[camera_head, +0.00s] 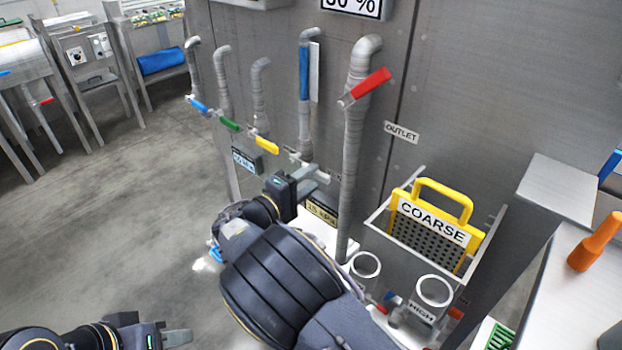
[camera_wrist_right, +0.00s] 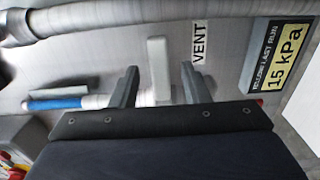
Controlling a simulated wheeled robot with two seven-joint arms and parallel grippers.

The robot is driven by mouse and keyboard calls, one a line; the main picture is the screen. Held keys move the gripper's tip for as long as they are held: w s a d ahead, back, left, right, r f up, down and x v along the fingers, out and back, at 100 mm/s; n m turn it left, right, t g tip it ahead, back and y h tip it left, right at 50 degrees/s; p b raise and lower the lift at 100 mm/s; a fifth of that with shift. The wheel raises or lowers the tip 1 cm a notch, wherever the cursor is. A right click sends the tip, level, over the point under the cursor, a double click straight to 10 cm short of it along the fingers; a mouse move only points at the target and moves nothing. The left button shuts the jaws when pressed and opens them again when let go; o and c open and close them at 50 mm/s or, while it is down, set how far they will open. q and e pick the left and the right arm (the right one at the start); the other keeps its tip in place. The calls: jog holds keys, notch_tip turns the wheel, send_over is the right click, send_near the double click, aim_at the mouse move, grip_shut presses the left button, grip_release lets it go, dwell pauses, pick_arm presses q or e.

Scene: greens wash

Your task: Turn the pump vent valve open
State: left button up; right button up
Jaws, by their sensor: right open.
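The vent valve's pale grey lever (camera_wrist_right: 158,62) stands between the two fingers of my right gripper (camera_wrist_right: 160,74) in the right wrist view, beside a label (camera_wrist_right: 199,42) reading VENT. The fingers are open, with a gap visible on each side of the lever. In the head view my right gripper (camera_head: 316,181) is at the low pipework on the grey panel, and my own arm hides part of that area. My left gripper (camera_head: 176,338) is low at the left, away from the panel, and its finger opening cannot be made out.
Blue (camera_head: 199,106), green (camera_head: 229,125) and yellow (camera_head: 266,145) valve handles lie left of the vent. A red lever (camera_head: 371,82) is on the thick pipe. A 15 kPa sign (camera_wrist_right: 284,57) is near the gripper. A yellow COARSE screen (camera_head: 432,222) stands at the right.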

jog(key=shift+w+d, duration=0.35)
jog(key=shift+c, duration=0.4)
grip_shut()
pick_arm(q)
jog(key=shift+r, duration=0.15)
pick_arm(e)
jog(key=shift+r, duration=0.1)
